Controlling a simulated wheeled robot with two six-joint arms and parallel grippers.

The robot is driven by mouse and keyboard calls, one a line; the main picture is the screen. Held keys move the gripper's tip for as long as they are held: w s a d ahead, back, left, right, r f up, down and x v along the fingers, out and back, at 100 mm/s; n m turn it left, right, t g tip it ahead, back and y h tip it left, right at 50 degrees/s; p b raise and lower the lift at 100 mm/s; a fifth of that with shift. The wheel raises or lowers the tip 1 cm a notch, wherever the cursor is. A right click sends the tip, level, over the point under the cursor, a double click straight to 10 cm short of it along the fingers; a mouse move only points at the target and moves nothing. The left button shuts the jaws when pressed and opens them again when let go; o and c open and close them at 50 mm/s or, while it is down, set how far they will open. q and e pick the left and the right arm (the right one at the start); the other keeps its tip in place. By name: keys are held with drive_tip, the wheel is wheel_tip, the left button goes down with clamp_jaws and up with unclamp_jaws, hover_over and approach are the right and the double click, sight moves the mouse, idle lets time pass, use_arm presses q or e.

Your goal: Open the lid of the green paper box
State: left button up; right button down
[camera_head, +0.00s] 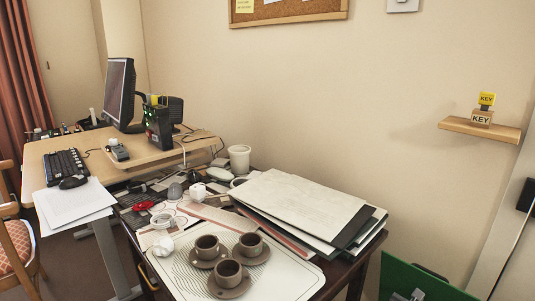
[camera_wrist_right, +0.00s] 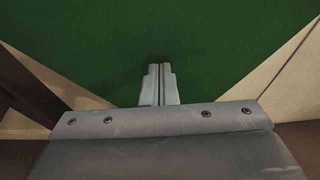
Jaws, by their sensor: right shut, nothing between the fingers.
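The green paper box (camera_head: 400,275) shows at the lower right of the head view, beside the dark table and cut off by the bottom edge. In the right wrist view a broad green surface (camera_wrist_right: 160,30) fills the upper middle. My right gripper (camera_wrist_right: 160,70) is shut and empty, its fingertips pointing at that green surface. I cannot tell whether they touch it. My left gripper is not in view.
The dark table carries a tray (camera_head: 290,285) with three brown cups (camera_head: 228,270) and a stack of large folders (camera_head: 300,205). A wooden wall shelf (camera_head: 480,130) holds KEY blocks (camera_head: 481,117) at the right. A desk (camera_head: 130,150) with a monitor stands at the left.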

drive_tip(key=shift+w+d+b, duration=0.35)
drive_tip(key=shift+w+d, duration=1.1)
drive_tip(key=shift+d, duration=0.2)
drive_tip(key=s+a+p, duration=0.5)
drive_tip(key=s+a, duration=0.1)
drive_tip(key=shift+a, duration=0.4)
drive_tip(key=shift+f, duration=0.1)
